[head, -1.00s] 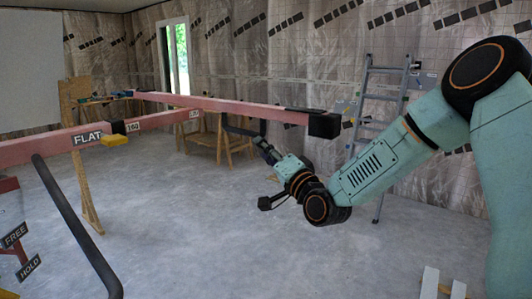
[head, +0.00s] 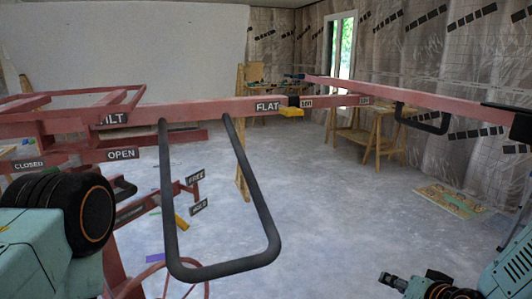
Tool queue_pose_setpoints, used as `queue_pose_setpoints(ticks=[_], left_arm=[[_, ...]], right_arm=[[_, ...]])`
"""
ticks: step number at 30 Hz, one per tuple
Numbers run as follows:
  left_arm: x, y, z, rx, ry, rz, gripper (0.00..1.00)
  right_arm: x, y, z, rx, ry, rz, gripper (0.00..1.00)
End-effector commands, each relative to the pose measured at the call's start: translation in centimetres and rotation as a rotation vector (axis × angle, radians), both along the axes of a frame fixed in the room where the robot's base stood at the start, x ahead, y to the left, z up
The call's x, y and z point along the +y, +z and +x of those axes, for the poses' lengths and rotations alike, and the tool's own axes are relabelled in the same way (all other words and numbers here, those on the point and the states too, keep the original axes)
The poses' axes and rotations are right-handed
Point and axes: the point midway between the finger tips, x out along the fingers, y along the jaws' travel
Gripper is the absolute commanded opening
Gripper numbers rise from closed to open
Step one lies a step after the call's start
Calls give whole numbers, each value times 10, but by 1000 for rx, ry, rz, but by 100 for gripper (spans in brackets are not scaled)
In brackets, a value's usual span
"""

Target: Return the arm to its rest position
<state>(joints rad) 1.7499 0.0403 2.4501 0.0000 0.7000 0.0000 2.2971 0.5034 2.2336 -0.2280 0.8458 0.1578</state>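My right arm enters at the lower right of the head view. Its gripper (head: 388,280) shows only in part, low at the bottom edge, apart from the lift and over the floor; its opening cannot be made out. A thick black and teal part of my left arm fills the lower left, and its gripper is out of view. The red panel lift (head: 222,108) stands in front of me, with a black looped handle (head: 268,217) hanging from it. Its beam carries the labels TILT and FLAT and a yellow tab (head: 291,112).
A long red arm of the lift (head: 420,97) runs across the right side, with a smaller black loop (head: 430,126) below it. A wooden sawhorse (head: 371,140) stands behind. OPEN, CLOSED, FREE and HOLD labels mark the lift at left. The concrete floor in the middle is clear.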

Motion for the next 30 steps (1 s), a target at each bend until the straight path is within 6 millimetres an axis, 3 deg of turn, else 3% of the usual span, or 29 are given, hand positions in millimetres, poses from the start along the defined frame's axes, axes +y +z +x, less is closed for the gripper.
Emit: queue_pose_setpoints(ticks=[1,6,15,18,21,25,30], left_arm=[[0,-11,0,0,0,0,40],[0,-30,0,0,0,0,40],[0,-69,0,0,0,0,40],[0,-81,0,0,0,0,40],[0,-90,0,0,0,0,40],[0,-93,0,0,0,0,40],[0,-92,0,0,0,0,40]], right_arm=[[9,-35,-21,81,33,-30,39],[30,-117,-94,326,128,-118,39],[50,-233,-247,738,290,-235,39],[54,-258,-289,834,341,-261,39],[56,-276,-315,889,382,-275,39],[57,-285,-330,921,397,-277,39],[57,-284,-331,924,397,-275,39]])
